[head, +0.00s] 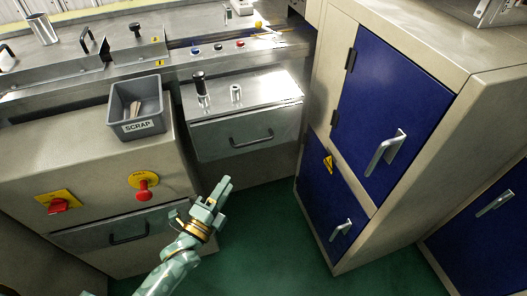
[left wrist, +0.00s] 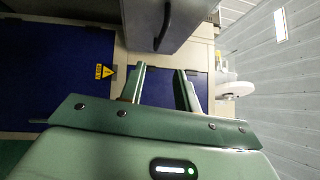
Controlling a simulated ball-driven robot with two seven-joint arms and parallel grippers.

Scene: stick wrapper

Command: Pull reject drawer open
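A grey drawer front (head: 215,143) with a dark bar handle (head: 252,139) sits under the steel bench at the centre of the head view. It looks shut. A second grey drawer (head: 80,237) with a dark handle (head: 128,234) is low at the left. I see no label telling which is the reject drawer. My left gripper (head: 222,188) is in front of and below the centre drawer, apart from it. In the left wrist view the gripper (left wrist: 160,72) is open and empty, with a grey drawer front (left wrist: 192,22) and dark handle (left wrist: 165,24) beyond its fingers. My right gripper is not in view.
Blue-doored cabinets (head: 390,90) with grey handles stand to the right. A grey SCRAP bin (head: 151,122) sits on the left bench. A red knob (head: 144,192) and red switch (head: 58,206) stick out of the left cabinet front. Green floor (head: 262,240) is clear between.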

